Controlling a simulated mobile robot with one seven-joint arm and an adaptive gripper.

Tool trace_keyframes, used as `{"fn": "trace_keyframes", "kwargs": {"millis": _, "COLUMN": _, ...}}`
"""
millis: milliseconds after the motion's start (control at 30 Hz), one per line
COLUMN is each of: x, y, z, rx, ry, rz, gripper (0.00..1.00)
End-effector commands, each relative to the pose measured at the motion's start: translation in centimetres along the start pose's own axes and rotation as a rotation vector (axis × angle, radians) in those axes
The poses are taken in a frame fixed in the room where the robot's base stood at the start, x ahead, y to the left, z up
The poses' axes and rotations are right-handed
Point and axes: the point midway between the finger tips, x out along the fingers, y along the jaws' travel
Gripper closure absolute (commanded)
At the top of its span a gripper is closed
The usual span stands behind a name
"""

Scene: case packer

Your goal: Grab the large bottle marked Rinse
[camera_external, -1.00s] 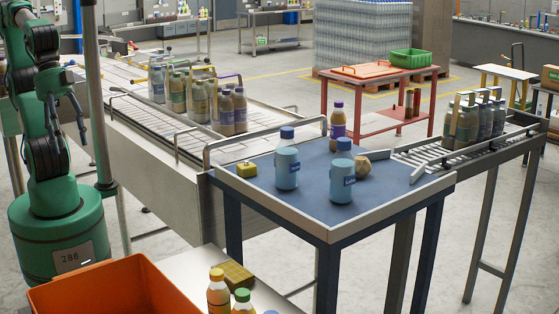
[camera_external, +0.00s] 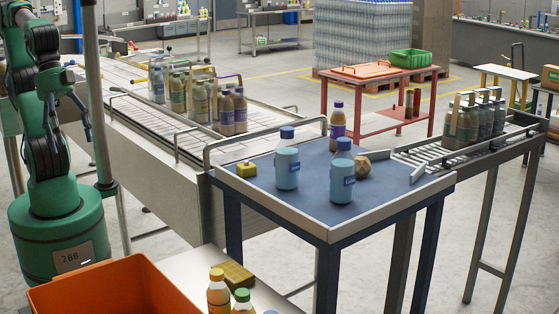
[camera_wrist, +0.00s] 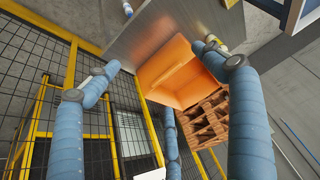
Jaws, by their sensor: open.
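Two large light-blue bottles with blue caps stand upright on the blue-topped table: a left one (camera_external: 287,168) and a right one (camera_external: 341,182). My gripper (camera_external: 80,112) is at the far left of the external view, well apart from the table.
A yellow block (camera_external: 246,170) and a tan faceted object (camera_external: 363,167) lie on the table, which has raised rims. A conveyor (camera_external: 150,110) with several bottles runs behind it. An orange bin (camera_external: 110,290) and small bottles (camera_external: 219,295) are in front. The wrist view faces an orange bin (camera_wrist: 180,70) and fencing.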

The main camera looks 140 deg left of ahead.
Motion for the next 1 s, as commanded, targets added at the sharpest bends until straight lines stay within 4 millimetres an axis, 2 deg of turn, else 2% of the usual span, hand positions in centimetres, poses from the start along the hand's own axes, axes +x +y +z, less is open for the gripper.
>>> {"fn": "trace_keyframes", "kwargs": {"millis": 167, "x": 0.5, "y": -1.8, "z": -1.6, "rx": -0.026, "ry": 0.026, "rz": -0.043, "gripper": 0.17}}
{"fn": "trace_keyframes", "kwargs": {"millis": 367, "x": 1.8, "y": -6.8, "z": -5.3, "rx": -0.079, "ry": 0.093, "rz": -0.149, "gripper": 0.17}}
{"fn": "trace_keyframes", "kwargs": {"millis": 700, "x": 3.5, "y": -18.6, "z": -12.1, "rx": -0.146, "ry": 0.247, "rz": -0.353, "gripper": 0.17}}
{"fn": "trace_keyframes", "kwargs": {"millis": 1000, "x": 4.8, "y": -28.4, "z": -15.7, "rx": -0.153, "ry": 0.364, "rz": -0.467, "gripper": 0.17}}
